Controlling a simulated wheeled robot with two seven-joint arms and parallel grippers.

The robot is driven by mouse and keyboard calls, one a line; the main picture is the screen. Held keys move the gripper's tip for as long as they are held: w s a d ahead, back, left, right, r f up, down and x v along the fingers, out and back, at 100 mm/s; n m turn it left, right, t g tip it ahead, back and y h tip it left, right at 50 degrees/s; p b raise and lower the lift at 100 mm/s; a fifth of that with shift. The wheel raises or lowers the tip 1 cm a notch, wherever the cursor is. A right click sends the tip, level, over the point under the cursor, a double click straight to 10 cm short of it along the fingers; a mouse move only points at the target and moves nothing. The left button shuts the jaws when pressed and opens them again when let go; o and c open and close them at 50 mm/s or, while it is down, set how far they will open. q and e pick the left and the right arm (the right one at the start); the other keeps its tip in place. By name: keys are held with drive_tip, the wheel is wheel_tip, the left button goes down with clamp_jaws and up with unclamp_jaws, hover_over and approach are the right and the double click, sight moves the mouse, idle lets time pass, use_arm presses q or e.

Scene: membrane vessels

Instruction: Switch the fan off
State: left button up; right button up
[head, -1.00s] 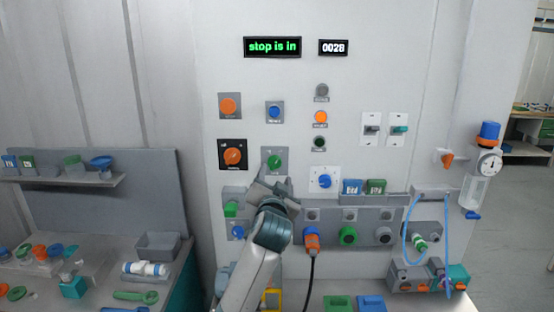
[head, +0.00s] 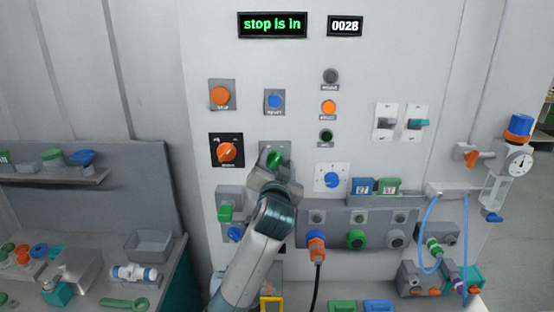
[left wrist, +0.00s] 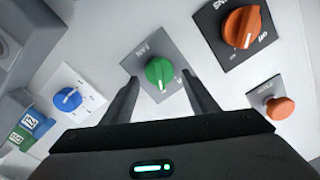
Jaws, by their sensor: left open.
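The fan switch is a green rotary knob (head: 276,158) on a grey plate, partly covered by my gripper in the head view. In the left wrist view the knob (left wrist: 159,71) shows a white pointer mark, and its plate seems to read "FAN"; the position marks are too small to read. My left gripper (head: 273,168) is open in front of the panel. In the left wrist view its two fingers (left wrist: 160,79) lie on either side of the knob, with nothing held. I cannot tell whether they touch it. My right gripper is not in view.
An orange rotary knob (head: 227,152), an orange push button (head: 220,96), a blue button (head: 274,101) and a blue knob (head: 332,180) surround the switch. The green display (head: 272,25) reads "stop is in". Sockets and a plugged orange connector (head: 317,246) sit below.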

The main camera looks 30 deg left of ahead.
use_arm(q)
drive_tip(key=shift+s+d+r, duration=0.1)
drive_tip(key=shift+s, duration=0.05)
drive_tip(key=shift+c, duration=0.6)
drive_tip(key=c, duration=0.9)
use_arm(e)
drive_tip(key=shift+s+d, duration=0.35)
